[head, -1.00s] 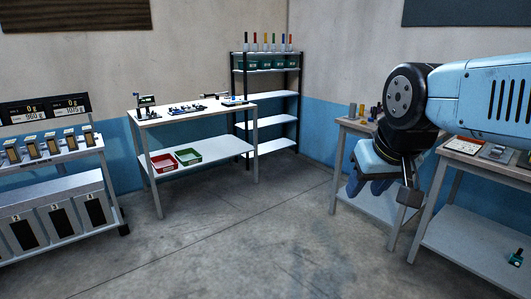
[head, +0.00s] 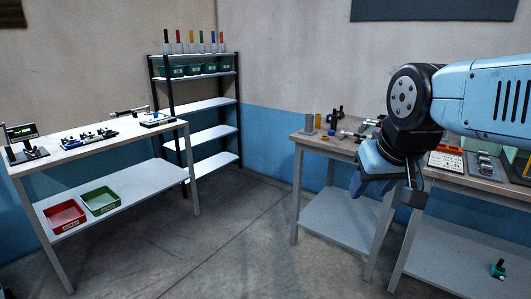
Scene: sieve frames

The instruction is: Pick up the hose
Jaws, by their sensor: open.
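I cannot make out a hose in the head view. My arm reaches in from the right, and my gripper (head: 366,185) points down in front of the right-hand workbench (head: 309,137). It is open, with nothing visible in it. The fingers are small, dark and partly hidden by the wrist. My arm and gripper cover part of that bench's top and the gap to the bench beside it.
A white table (head: 98,147) on the left holds instruments; its lower shelf bears a red bin (head: 66,215) and a green bin (head: 101,201). A black-framed rack (head: 208,104) stands in the corner. A small green item (head: 498,270) sits on a lower right shelf. Middle floor is clear.

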